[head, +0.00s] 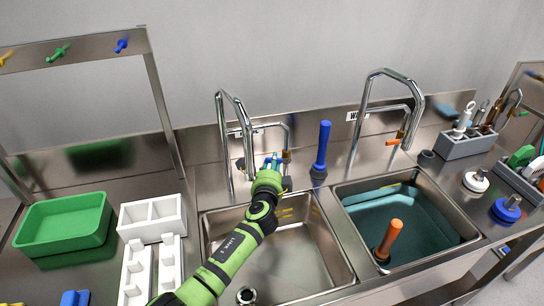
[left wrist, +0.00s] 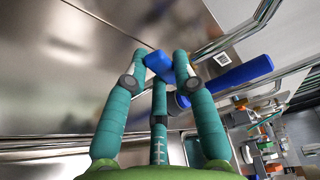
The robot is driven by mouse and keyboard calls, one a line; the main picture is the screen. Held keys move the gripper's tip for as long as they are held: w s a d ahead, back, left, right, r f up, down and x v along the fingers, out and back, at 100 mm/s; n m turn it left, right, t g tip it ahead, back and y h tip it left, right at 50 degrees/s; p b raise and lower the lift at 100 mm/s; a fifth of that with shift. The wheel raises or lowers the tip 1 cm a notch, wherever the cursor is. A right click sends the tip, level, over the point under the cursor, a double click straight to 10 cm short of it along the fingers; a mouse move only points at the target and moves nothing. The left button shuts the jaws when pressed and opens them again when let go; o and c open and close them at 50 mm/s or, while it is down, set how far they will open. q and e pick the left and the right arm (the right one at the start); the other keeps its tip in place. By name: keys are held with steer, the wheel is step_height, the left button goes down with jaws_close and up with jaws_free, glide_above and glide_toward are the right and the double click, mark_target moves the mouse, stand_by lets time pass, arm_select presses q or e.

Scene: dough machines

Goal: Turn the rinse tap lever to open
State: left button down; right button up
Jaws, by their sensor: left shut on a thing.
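The rinse tap (head: 236,120) is the left chrome tap, arching over the empty left basin (head: 285,245). Its small blue lever (left wrist: 157,64) shows between my fingertips in the left wrist view. My left gripper (head: 272,163) reaches the foot of this tap from the front and is shut on the lever. In the left wrist view, the teal fingers (left wrist: 160,72) stand on both sides of the lever, with a third finger below. The fingers hide much of the lever in the head view. My right gripper is not in view.
A tall blue handle (head: 322,148) stands close to the right of my gripper. The right tap (head: 410,105) has an orange lever (head: 392,142) and serves a water-filled basin (head: 425,220). A green tub (head: 65,222) and white holders (head: 150,218) stand left.

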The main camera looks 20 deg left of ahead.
arm_select(q)
steer(key=shift+w+d+r+m+g+y+p, duration=0.15)
steer(key=shift+r+m+g+p, duration=0.45)
steer(key=shift+p, duration=0.7)
steer(key=shift+w+d+r+m+g+y+p, duration=0.15)
steer(key=shift+r+m+p, duration=0.25)
steer(key=shift+m+p, duration=0.7)
steer(key=shift+s, duration=0.1)
steer(key=c, duration=1)
jaws_free()
steer(key=shift+f, duration=0.1)
